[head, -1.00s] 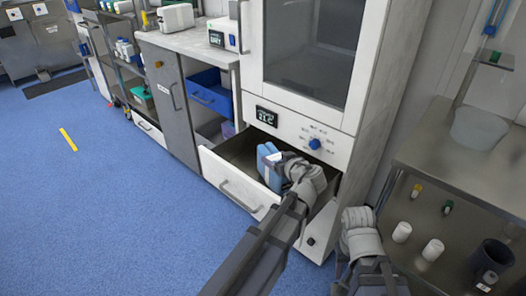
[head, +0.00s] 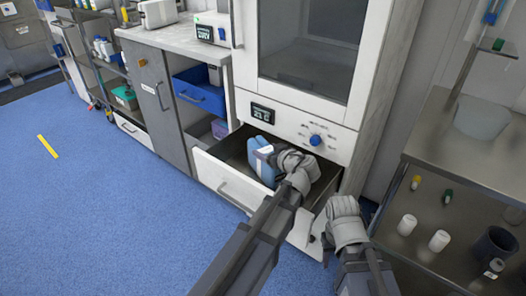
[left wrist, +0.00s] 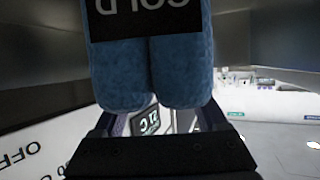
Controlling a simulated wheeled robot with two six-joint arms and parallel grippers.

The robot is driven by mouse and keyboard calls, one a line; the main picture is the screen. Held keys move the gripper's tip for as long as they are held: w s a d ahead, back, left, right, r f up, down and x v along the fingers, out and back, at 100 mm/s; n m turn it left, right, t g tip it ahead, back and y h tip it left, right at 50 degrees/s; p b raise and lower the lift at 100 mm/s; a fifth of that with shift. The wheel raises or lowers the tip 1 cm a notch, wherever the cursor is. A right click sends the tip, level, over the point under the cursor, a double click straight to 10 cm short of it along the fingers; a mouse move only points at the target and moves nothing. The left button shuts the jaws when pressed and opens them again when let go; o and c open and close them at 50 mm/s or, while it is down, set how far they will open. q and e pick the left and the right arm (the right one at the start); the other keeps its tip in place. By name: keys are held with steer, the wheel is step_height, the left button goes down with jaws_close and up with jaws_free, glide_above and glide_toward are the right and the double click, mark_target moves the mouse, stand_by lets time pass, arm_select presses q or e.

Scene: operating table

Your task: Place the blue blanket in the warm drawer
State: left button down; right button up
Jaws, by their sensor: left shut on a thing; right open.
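The blue blanket (head: 261,166) is a folded bundle with a light band, held upright inside the open warm drawer. In the left wrist view the blanket (left wrist: 160,75) fills the upper middle, with a dark label whose upside-down letters seem to read "COLD". My left gripper (head: 274,160) is shut on the blanket, within the drawer opening. The drawer (head: 220,181) is pulled out below the warming cabinet; its inside is partly hidden by my left arm. Whether the blanket touches the drawer floor I cannot tell. My right gripper (head: 340,210) is open and empty, right of the drawer.
The warming cabinet (head: 312,45) has a glass door, a display and a blue knob (head: 315,140) just above the drawer. A steel shelf unit (head: 470,150) with small bottles stands at the right. A blue bin (head: 200,92) sits in the cupboard at left.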

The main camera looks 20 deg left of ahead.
arm_select(q)
steer(key=shift+r, duration=0.1)
steer(key=shift+f, duration=0.2)
jaws_free()
arm_select(e)
steer(key=shift+f, duration=0.1)
arm_select(q)
steer(key=shift+r, duration=0.1)
